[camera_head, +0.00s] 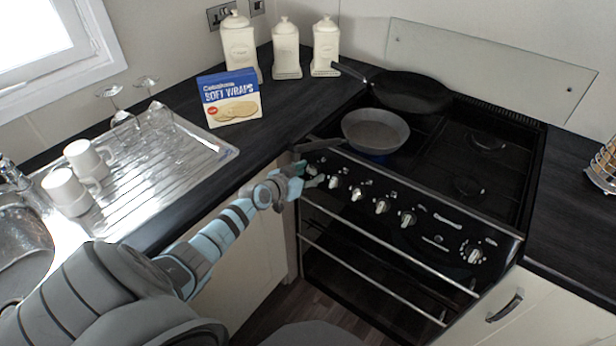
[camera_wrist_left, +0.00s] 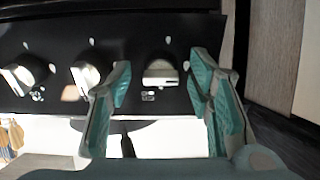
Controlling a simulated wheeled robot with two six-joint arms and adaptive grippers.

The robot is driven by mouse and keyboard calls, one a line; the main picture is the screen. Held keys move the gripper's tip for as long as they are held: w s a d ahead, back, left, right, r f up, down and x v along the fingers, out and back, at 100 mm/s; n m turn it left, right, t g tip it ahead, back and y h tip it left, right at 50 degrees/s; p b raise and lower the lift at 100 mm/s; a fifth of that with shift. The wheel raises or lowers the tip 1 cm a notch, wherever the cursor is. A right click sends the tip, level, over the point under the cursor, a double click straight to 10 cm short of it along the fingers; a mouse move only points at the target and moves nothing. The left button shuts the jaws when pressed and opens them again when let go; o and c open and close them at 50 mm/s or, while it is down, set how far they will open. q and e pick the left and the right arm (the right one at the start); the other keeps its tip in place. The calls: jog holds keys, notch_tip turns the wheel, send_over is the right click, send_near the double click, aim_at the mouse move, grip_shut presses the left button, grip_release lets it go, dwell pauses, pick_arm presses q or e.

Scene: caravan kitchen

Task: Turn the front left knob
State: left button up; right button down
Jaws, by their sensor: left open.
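The cooker's front panel (camera_head: 430,228) carries a row of several silver knobs. The leftmost knob in the head view (camera_head: 312,170) is partly covered by my left gripper (camera_head: 307,179). In the left wrist view my left gripper (camera_wrist_left: 163,78) is open, with one teal-padded finger on each side of the end knob (camera_wrist_left: 160,72). I see no clear contact between the fingers and that knob. The neighbouring knob (camera_wrist_left: 86,76) lies just outside the left finger in the left wrist view. Another knob (camera_head: 357,194) is farther along the panel. My right gripper is not in view.
A small pan (camera_head: 376,130) stands on the hob, its handle reaching out over the counter near my gripper. A dark frying pan (camera_head: 410,92) is behind it. An oven rail (camera_head: 390,247) runs below the knobs. Soft wraps box (camera_head: 230,98) and glasses stand left.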

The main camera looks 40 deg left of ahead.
pick_arm(q)
grip_shut()
jog(key=shift+n, duration=0.3)
jog(key=n, duration=0.2)
jog(key=shift+n+p, duration=0.3)
jog(key=shift+p, duration=0.1)
jog(key=n+p, duration=0.1)
jog(key=n, duration=0.3)
jog(key=shift+d+y, duration=0.1)
jog(key=shift+y, duration=0.2)
jog(key=shift+n, duration=0.3)
